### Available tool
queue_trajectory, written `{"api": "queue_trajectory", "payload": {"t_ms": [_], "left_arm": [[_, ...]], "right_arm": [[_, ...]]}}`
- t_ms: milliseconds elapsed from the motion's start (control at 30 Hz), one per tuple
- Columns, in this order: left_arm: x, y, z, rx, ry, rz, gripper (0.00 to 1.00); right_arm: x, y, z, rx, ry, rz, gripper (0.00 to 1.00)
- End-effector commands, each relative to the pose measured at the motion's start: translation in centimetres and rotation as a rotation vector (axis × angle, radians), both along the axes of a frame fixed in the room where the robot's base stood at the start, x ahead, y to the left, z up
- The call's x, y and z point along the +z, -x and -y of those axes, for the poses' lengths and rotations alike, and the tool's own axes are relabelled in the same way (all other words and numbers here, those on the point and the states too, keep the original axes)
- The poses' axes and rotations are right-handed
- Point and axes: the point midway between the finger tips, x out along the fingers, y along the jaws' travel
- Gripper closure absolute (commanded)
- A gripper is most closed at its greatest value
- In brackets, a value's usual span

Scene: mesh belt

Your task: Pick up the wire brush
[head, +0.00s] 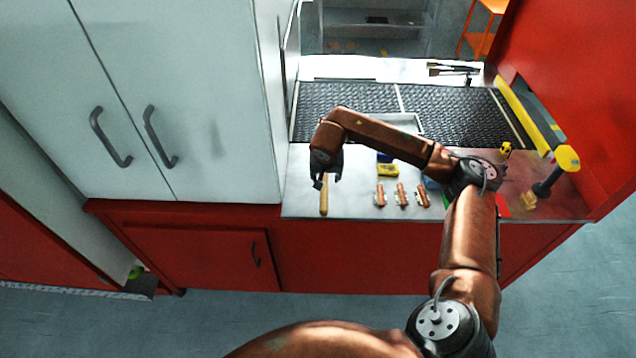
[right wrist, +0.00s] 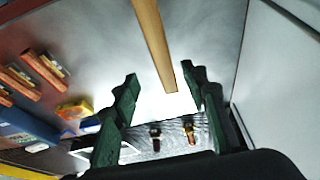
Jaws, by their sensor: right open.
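A slim wooden bar (head: 324,200) lies on the near left of the metal worktop, pointing toward the front edge. It seems to be the wire brush, but I see no bristles. In the right wrist view the bar (right wrist: 154,38) runs down from the top edge, and its end lies in the gap between the fingers. My right gripper (head: 328,182) is open over the bar's far end, its fingers (right wrist: 163,84) on either side of it and apart from it. My left gripper is out of view.
Several copper-coloured pieces (head: 401,195) and a yellow and blue item (head: 387,169) lie right of the bar. A dark mesh belt (head: 460,112) lies behind. A grey cabinet (head: 200,90) stands close on the left. A yellow-capped tool (head: 566,158) is at right.

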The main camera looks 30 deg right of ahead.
Motion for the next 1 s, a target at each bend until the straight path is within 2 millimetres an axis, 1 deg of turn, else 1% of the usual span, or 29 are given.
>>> {"api": "queue_trajectory", "payload": {"t_ms": [133, 333, 400, 533, 633, 800, 900, 1000], "left_arm": [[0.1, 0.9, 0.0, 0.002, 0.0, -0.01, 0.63], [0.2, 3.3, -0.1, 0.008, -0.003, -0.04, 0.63], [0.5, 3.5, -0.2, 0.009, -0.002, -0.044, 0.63], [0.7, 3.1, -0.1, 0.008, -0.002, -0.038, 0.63], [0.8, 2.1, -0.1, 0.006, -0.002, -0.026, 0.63], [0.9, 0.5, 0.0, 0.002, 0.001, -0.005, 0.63], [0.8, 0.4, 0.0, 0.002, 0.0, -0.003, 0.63], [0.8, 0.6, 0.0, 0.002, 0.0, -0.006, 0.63]], "right_arm": [[-1.3, -0.4, 0.4, 0.0, 0.004, -0.001, 0.59], [-3.3, -0.9, 0.6, -0.001, 0.002, -0.001, 0.59], [-4.3, -1.2, 0.6, -0.002, 0.001, -0.004, 0.59], [-6.1, -1.8, 0.8, -0.004, 0.002, -0.002, 0.59], [-6.9, -2.2, 1.0, -0.002, 0.002, -0.001, 0.59], [-7.2, -2.3, 1.0, -0.001, 0.003, 0.001, 0.59], [-7.2, -2.3, 1.0, -0.001, 0.003, 0.001, 0.59], [-7.2, -2.3, 1.0, -0.001, 0.002, 0.0, 0.66]]}}
